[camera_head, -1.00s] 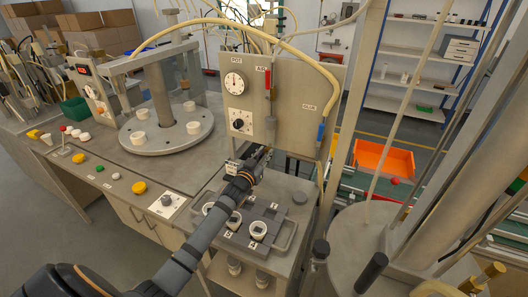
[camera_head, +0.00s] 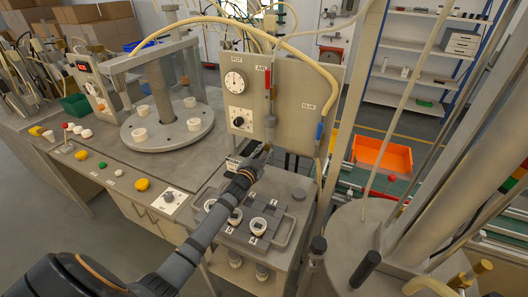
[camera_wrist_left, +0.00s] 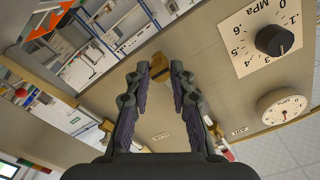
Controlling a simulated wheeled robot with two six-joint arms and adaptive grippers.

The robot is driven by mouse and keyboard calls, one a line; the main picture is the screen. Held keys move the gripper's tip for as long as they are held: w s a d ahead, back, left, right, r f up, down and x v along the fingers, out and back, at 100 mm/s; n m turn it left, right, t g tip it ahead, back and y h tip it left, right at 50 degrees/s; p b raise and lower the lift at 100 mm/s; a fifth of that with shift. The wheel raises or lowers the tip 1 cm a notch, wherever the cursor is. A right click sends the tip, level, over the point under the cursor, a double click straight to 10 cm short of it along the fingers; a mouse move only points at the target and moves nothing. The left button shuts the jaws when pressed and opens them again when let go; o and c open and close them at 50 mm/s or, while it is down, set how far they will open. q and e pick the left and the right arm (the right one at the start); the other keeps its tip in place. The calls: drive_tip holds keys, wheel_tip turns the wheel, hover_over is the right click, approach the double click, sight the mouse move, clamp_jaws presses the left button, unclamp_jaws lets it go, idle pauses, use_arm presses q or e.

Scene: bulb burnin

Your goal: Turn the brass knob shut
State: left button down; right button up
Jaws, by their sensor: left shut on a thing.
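My left gripper (camera_head: 264,150) reaches up from the lower left to the grey panel (camera_head: 300,78) of the glue stand. In the left wrist view its two dark fingers (camera_wrist_left: 160,68) are closed around a small brass knob (camera_wrist_left: 160,62), which shows between the fingertips. In the head view the knob is hidden by the gripper and cannot be made out. The black pressure dial (camera_wrist_left: 274,40) and the round gauge (camera_wrist_left: 282,106) are beside the fingers, apart from them. My right gripper is not in view.
A red AIR handle (camera_head: 267,80) and a blue GLUE handle (camera_head: 320,130) are on the panel near my gripper. Below the arm is a tray (camera_head: 278,232) with white-rimmed cups. A large pot (camera_head: 345,240) stands at right. An orange bin (camera_head: 382,155) lies behind.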

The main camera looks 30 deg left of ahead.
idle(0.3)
use_arm(q)
drive_tip(key=c, duration=1.2)
unclamp_jaws()
drive_tip(key=shift+o, duration=0.2)
drive_tip(key=s, duration=0.7)
drive_tip(key=shift+s+d, duration=0.2)
drive_tip(key=shift+d, duration=0.05)
drive_tip(key=shift+r, duration=0.1)
